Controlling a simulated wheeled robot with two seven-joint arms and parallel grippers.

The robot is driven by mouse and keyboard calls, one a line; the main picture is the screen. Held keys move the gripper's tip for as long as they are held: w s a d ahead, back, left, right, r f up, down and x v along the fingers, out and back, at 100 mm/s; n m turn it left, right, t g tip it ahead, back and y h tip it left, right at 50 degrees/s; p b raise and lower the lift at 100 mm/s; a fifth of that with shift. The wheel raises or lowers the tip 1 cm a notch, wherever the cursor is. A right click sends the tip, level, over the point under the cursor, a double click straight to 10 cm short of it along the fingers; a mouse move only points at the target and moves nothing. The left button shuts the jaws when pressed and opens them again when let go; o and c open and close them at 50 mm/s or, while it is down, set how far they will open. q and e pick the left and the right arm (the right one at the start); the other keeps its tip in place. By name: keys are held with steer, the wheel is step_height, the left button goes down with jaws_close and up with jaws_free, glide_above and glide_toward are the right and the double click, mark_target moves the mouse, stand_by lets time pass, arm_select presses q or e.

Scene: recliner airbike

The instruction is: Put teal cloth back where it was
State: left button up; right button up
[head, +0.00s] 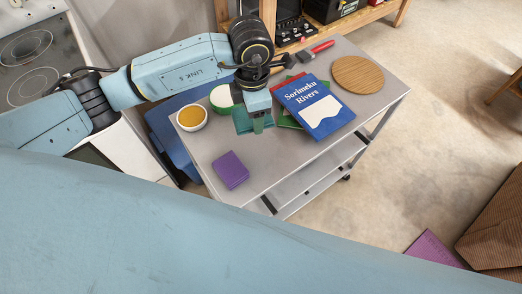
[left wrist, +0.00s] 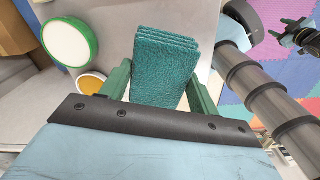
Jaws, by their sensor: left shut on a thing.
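The teal cloth (left wrist: 165,62) is folded into a thick, layered block. It sits between the green fingers of my left gripper (left wrist: 160,92), which is shut on it. In the head view the left gripper (head: 259,122) points down over the grey cart top, with the teal cloth (head: 241,122) at its fingertips. Whether the cloth touches the cart cannot be told.
The grey cart (head: 275,172) also bears a purple folded cloth (head: 230,170), a bowl with orange contents (head: 191,117), a green-and-white round container (head: 221,98), a blue book (head: 318,110), a red-handled tool (head: 318,48) and a wooden disc (head: 358,75). Its front middle is clear.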

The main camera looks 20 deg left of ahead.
mark_target(261, 153)
arm_select(q)
steer(key=n, duration=0.1)
steer(key=f+n, duration=0.1)
steer(key=n, duration=0.1)
steer(key=d+n, duration=0.1)
steer(key=shift+s+d+f, duration=0.1)
steer(key=shift+s+f, duration=0.1)
steer(key=shift+s, duration=0.1)
steer(key=n, duration=0.2)
steer(key=d+f+n, duration=0.1)
steer(key=shift+s+n, duration=0.2)
steer(key=shift+n, duration=0.2)
steer(key=shift+f, duration=0.4)
steer(key=shift+n, duration=0.3)
step_height(261, 153, down, 10)
steer(key=shift+r, duration=0.25)
arm_select(e)
steer(key=shift+s, duration=0.45)
steer(key=shift+f, duration=0.1)
arm_select(q)
steer(key=shift+f+b, duration=0.2)
steer(key=shift+b, duration=0.1)
steer(key=o, duration=0.9)
steer(key=shift+c, duration=0.2)
arm_select(e)
steer(key=shift+a+f, duration=0.1)
arm_select(q)
steer(key=shift+r, duration=0.15)
